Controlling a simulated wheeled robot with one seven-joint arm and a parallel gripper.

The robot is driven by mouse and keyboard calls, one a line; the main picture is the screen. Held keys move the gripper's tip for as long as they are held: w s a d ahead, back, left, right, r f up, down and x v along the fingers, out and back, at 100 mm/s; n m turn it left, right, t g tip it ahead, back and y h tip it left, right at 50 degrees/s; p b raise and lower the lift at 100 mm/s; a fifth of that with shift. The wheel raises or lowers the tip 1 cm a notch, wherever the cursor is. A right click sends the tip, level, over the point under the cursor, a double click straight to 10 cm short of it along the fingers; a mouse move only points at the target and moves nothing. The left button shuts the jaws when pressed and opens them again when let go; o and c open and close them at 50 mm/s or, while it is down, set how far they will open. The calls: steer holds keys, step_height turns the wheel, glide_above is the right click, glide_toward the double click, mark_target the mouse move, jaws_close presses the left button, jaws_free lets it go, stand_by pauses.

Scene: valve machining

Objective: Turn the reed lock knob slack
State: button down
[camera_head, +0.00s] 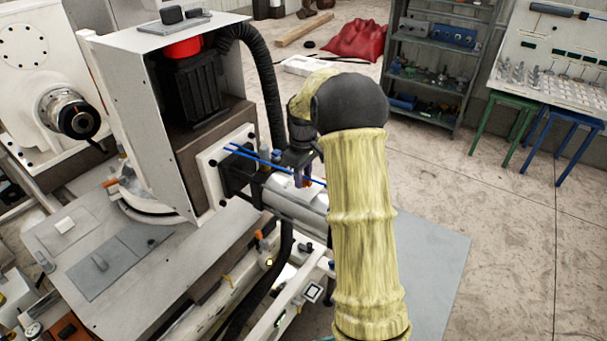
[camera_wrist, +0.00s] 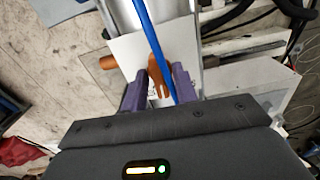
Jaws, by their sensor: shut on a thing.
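The reed lock knob appears to be the orange-brown knob (camera_wrist: 158,70) in the wrist view, forked at its near end. My gripper (camera_wrist: 160,88) has its purple fingers shut on it, one on each side. In the head view my gripper (camera_head: 303,178) is over the silver cylinder (camera_head: 292,198) on the side of the machine, and my arm hides part of that area. A blue rod (camera_wrist: 150,35) crosses in front of the knob in the wrist view. The knob's turned position cannot be told.
A second orange-brown knob (camera_wrist: 107,62) sticks out to the left in the wrist view. Two blue rods (camera_head: 247,151) reach from the machine's white plate (camera_head: 207,164). A black hose (camera_head: 266,80) hangs behind. Open floor (camera_head: 500,225) lies to the right.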

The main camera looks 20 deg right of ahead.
steer(key=shift+r+n+p, duration=0.1)
steer(key=shift+n+p, duration=0.5)
steer(key=shift+n, duration=0.5)
steer(key=c, duration=1.3)
jaws_free()
steer(key=shift+r+p, duration=3.15)
steer(key=shift+r, duration=0.8)
steer(key=shift+o, duration=0.3)
steer(key=o, duration=0.5)
